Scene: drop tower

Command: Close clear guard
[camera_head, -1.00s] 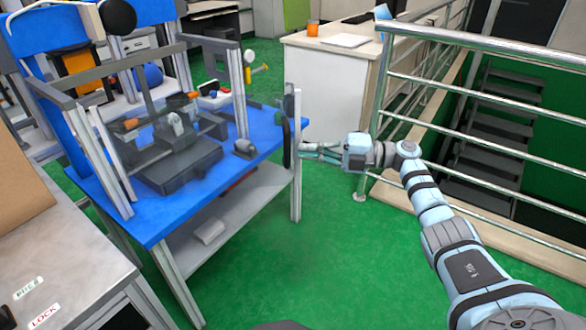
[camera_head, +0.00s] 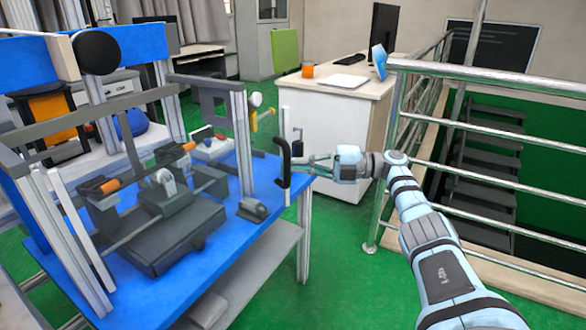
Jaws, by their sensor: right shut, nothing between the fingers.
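The drop tower stands on a blue-topped bench (camera_head: 70,285), inside a frame of grey posts. A black upright handle (camera_head: 283,165) stands at the frame's right side, near the bench's right edge. It appears to belong to the clear guard, whose see-through panel I cannot make out clearly. My right gripper (camera_head: 307,165) is shut, with its fingers pointing left just to the right of the handle. Whether the fingertips touch the handle I cannot tell. My left gripper is not in view.
A metal railing (camera_head: 480,75) by a stairwell stands to the right of my right arm. A white desk (camera_head: 335,115) with an orange cup (camera_head: 308,70) is behind the gripper. Green floor (camera_head: 335,260) is free in front of the bench's right side.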

